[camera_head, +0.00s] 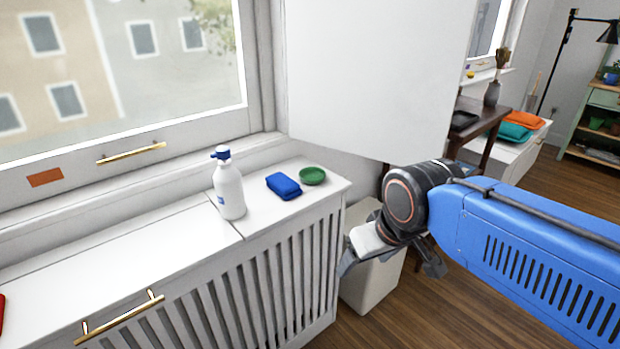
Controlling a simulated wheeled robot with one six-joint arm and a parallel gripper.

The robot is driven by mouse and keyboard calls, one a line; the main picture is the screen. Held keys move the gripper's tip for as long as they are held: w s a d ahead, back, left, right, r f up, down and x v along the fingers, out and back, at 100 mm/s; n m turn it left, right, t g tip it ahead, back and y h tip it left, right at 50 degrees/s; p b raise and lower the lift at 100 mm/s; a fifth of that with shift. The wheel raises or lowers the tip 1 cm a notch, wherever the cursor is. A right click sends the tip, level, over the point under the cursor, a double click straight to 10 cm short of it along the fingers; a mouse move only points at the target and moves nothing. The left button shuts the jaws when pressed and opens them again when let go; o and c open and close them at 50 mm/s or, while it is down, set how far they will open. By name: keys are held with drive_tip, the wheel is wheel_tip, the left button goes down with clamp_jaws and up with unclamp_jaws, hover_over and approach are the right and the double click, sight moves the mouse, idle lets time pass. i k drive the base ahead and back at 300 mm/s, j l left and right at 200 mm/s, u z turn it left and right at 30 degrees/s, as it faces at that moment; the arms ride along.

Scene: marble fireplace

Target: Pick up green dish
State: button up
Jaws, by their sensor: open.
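The green dish (312,176) is a small, round, shallow dish. It sits on the white cabinet top (278,216) near its right end, beside a folded blue cloth-like item (283,186). My gripper (392,268) hangs to the right of the cabinet's right end, lower in the picture than the dish and apart from it. Its fingers are spread and point downward, with nothing seen between them. My arm's wrist hides part of what stands behind it.
A white spray bottle with a blue top (228,186) stands left of the blue item. A window is behind the cabinet. A white bin-like box (372,282) stands on the floor by the cabinet's right end. A dark table (490,122) is farther back right.

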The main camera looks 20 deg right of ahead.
sight(310, 176)
drive_tip(key=k+l+z, duration=0.1)
drive_tip(key=z, duration=0.25)
drive_tip(key=l+z, duration=0.35)
drive_tip(key=k+l+z, duration=0.1)
drive_tip(key=z, duration=0.25)
drive_tip(key=l, duration=0.1)
